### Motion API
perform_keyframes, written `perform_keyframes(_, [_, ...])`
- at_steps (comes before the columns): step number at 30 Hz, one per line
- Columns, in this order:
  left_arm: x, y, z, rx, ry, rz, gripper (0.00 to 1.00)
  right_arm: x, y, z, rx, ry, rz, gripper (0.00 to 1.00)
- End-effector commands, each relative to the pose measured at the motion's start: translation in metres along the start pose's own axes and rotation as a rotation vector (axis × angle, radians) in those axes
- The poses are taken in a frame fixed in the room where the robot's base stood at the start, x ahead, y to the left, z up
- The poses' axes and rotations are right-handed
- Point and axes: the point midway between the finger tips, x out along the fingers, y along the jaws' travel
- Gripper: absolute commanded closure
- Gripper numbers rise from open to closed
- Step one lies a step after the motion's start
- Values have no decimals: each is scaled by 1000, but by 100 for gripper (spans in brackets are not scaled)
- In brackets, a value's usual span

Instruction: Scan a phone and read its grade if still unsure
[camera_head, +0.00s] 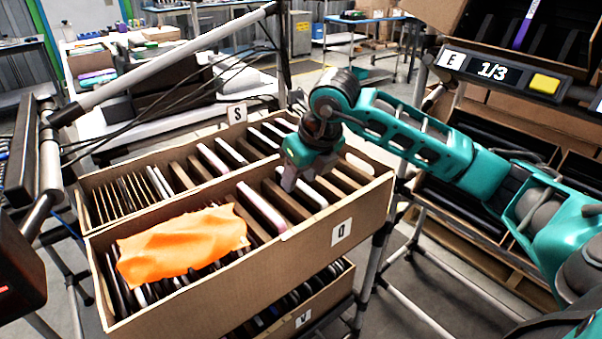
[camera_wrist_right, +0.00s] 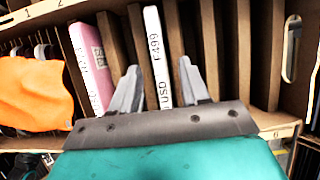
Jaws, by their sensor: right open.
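My right gripper (camera_head: 289,182) points down over the front carton (camera_head: 345,225), among phones standing on edge between brown dividers. In the right wrist view my right gripper (camera_wrist_right: 160,88) is open, its two fingers apart. A white phone (camera_wrist_right: 157,55) with lettering on its edge, including "USD", stands between and beyond the fingers; contact cannot be told. A pink phone (camera_wrist_right: 90,65) with a white label stands left of them, and it shows in the head view (camera_head: 262,207). An orange cloth (camera_head: 182,245) covers the left part of the front carton. My left gripper is not in view.
A rear carton (camera_head: 87,188) with an "S" tag (camera_head: 237,113) holds more upright devices. Another carton (camera_head: 275,328) sits below. A dark panel (camera_head: 505,72) reads "E" and "1/3" at upper right. Rack poles stand at left and right.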

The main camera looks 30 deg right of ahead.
Motion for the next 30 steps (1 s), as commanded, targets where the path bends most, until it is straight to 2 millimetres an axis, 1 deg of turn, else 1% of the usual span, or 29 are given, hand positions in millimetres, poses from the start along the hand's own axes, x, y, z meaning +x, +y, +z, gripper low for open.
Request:
perform_keyframes(5, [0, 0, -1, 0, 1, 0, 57, -2, 0, 0, 0, 1, 0, 55])
perform_keyframes(8, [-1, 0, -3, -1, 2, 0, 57, -12, 0, 1, 1, -1, -1, 55])
perform_keyframes(11, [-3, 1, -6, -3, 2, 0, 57, -30, -1, 1, -1, -4, -2, 55])
perform_keyframes(15, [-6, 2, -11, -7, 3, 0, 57, -63, -1, 2, -1, -6, -2, 55])
perform_keyframes(21, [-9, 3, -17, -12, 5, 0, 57, -104, 0, 1, 0, -4, -1, 55])
perform_keyframes(24, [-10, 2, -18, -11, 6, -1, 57, -117, 0, 1, -1, -2, -1, 55])
perform_keyframes(28, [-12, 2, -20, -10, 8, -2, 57, -128, 0, 1, 0, -1, 0, 55])
perform_keyframes(30, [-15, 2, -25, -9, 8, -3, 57, -137, 0, 4, 1, -1, -1, 55])
